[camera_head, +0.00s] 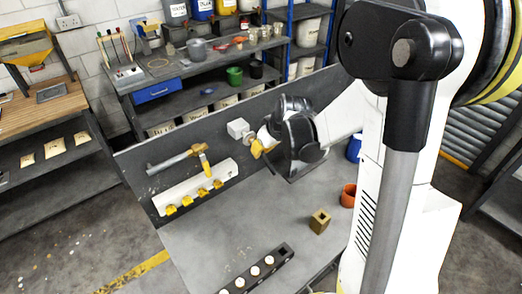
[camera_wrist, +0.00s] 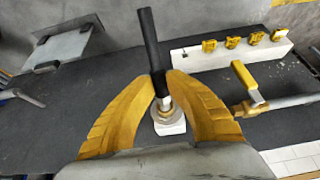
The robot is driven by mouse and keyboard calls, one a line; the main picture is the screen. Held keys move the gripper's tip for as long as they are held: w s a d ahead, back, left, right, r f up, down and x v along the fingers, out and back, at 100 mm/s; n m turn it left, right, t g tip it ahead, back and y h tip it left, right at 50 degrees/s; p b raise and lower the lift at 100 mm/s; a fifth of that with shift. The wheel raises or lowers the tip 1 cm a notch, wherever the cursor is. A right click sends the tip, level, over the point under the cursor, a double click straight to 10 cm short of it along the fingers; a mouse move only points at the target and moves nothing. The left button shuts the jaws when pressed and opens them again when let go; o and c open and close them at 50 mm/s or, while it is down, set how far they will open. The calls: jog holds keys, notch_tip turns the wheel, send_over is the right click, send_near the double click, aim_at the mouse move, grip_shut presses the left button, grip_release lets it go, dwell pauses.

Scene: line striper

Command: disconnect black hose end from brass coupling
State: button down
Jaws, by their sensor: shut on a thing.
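In the wrist view, the yellow fingers of my gripper (camera_wrist: 162,82) are shut on the lower part of the black hose end (camera_wrist: 149,38), one finger on each side. The hose end is a straight black rod. Its lower end meets the brass coupling (camera_wrist: 165,108), which sits just past the fingertips against a white block (camera_wrist: 171,127). I see no gap between hose end and coupling, though the fingers hide part of the joint. In the head view, my gripper (camera_head: 257,149) is at the upright grey panel, close beside the white block (camera_head: 238,128); the hose end is hidden there.
A brass block (camera_head: 319,222), an orange pot (camera_head: 348,195) and a dark strip with white-topped pieces (camera_head: 258,270) stand on the grey bench (camera_head: 215,240).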

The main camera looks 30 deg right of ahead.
aim_at(268, 161)
jog(key=shift+s+d+f+b, duration=0.1)
jog(key=shift+s+f+b, duration=0.25)
jog(key=shift+s, duration=0.3)
jog(key=shift+s+d+f+b, duration=0.15)
jog(key=shift+s+f+b, duration=0.15)
jog(key=shift+s, duration=0.35)
jog(key=shift+s+d+f+b, duration=0.1)
jog(key=shift+s+f+b, duration=0.2)
jog(key=shift+s, duration=0.3)
